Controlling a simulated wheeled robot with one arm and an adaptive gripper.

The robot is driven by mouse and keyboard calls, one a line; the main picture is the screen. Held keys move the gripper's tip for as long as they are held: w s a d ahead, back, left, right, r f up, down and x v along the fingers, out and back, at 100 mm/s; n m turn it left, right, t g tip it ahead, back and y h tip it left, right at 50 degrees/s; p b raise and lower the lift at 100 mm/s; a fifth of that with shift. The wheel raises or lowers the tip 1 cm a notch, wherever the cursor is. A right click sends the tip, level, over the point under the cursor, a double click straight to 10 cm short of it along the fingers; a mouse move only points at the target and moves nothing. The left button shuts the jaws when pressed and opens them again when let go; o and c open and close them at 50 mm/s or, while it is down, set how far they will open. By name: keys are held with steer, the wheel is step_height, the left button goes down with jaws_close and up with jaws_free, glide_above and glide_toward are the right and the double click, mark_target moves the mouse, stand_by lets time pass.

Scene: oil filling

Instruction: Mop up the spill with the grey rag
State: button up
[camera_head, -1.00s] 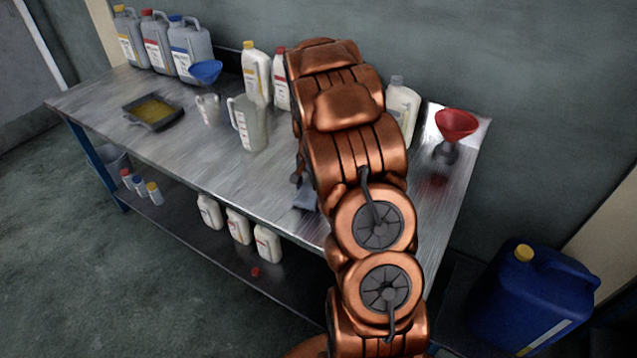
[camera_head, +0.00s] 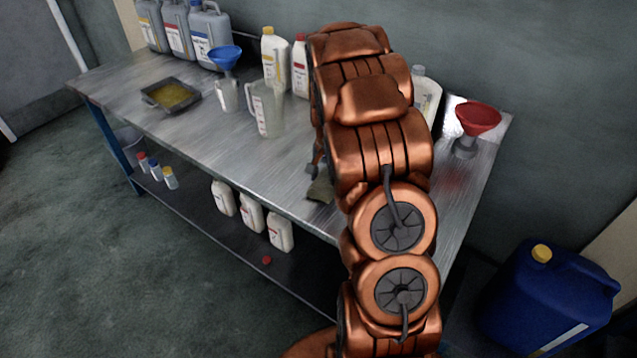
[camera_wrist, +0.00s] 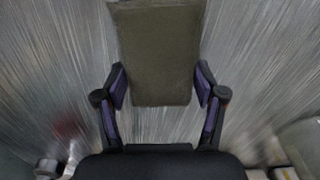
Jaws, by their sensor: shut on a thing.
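The grey rag (camera_wrist: 157,60) looks olive-grey in the wrist view, a flat rectangle between the two fingers of my gripper (camera_wrist: 160,85), which is shut on it. In the head view the rag (camera_head: 321,188) shows only in part, near the front edge of the metal table, beside my arm. My arm covers most of the gripper and the tabletop around it there.
A clear jug (camera_head: 266,108), a blue funnel (camera_head: 225,57) on a small beaker and a tray of yellow liquid (camera_head: 172,96) stand to the left. Bottles line the back. A red funnel (camera_head: 478,119) stands at right. A blue canister (camera_head: 548,300) is beyond the right end.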

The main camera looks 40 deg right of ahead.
mark_target(305, 184)
steer(key=d, duration=0.5)
steer(key=shift+d, duration=0.1)
steer(key=w+a, duration=0.1)
steer(key=a, duration=0.2)
steer(key=w+a+b, duration=0.1)
steer(key=a, duration=0.2)
steer(key=w+a, duration=0.2)
steer(key=a, duration=0.2)
steer(key=shift+b, duration=0.4)
steer(key=d, duration=1)
steer(key=shift+s+a+b, duration=0.25)
steer(key=shift+s+a, duration=0.1)
steer(key=shift+a, duration=0.5)
steer(key=shift+s+a+b, duration=0.25)
steer(key=shift+s+a, duration=0.05)
steer(key=shift+a, duration=0.5)
steer(key=shift+s+a+b, duration=0.25)
steer(key=shift+s+a, duration=0.1)
steer(key=shift+a, duration=0.5)
steer(key=shift+r, duration=0.1)
steer(key=shift+r+p, duration=0.55)
steer(key=shift+r, duration=2.9)
